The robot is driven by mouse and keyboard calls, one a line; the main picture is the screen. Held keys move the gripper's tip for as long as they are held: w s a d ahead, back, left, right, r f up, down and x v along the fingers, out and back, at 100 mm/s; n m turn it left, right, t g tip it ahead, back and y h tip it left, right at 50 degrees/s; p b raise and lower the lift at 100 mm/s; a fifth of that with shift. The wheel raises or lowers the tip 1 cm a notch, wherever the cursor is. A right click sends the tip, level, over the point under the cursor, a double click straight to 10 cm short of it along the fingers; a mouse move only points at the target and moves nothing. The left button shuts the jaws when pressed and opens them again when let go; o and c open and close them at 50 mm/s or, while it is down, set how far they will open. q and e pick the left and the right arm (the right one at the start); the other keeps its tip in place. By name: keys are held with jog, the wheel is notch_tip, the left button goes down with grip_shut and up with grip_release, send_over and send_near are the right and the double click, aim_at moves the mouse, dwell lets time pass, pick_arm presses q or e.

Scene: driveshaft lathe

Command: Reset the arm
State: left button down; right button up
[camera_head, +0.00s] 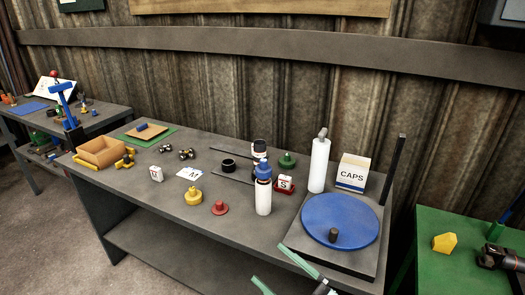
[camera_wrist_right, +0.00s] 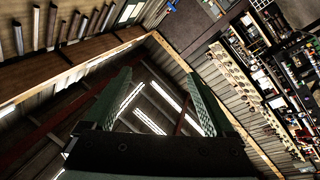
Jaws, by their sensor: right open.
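My right gripper (camera_head: 253,264) shows at the bottom edge of the head view, in front of the workbench's front edge. Its two green fingers are apart, with nothing seen between them. In the right wrist view the gripper (camera_wrist_right: 157,74) is open and empty, with the roof and its bright light strips beyond the fingers. My left gripper is not seen in the head view.
The grey workbench (camera_head: 225,150) holds a blue turntable (camera_head: 318,222), a CAPS box (camera_head: 352,172), a white bottle (camera_head: 319,165), a blue-capped bottle (camera_head: 263,195) and a wooden tray (camera_head: 102,151). A green table (camera_head: 455,275) stands at right. Floor is clear at lower left.

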jog(key=s+d+f+m+t+h, duration=0.1)
jog(key=s+d+f+m+h, duration=0.1)
jog(key=d+f+m+h, duration=0.4)
jog(key=s+d+f+m+h, duration=0.2)
jog(key=d+f+m+h, duration=0.3)
jog(key=f, duration=0.3)
jog(key=s+d+f+m+g+h, duration=0.2)
jog(key=s+f+m+g, duration=0.2)
jog(key=s+f, duration=0.6)
jog(key=shift+s+d+f+g+h, duration=0.2)
jog(key=shift+d+f+g+h, duration=0.1)
jog(key=shift+d, duration=0.1)
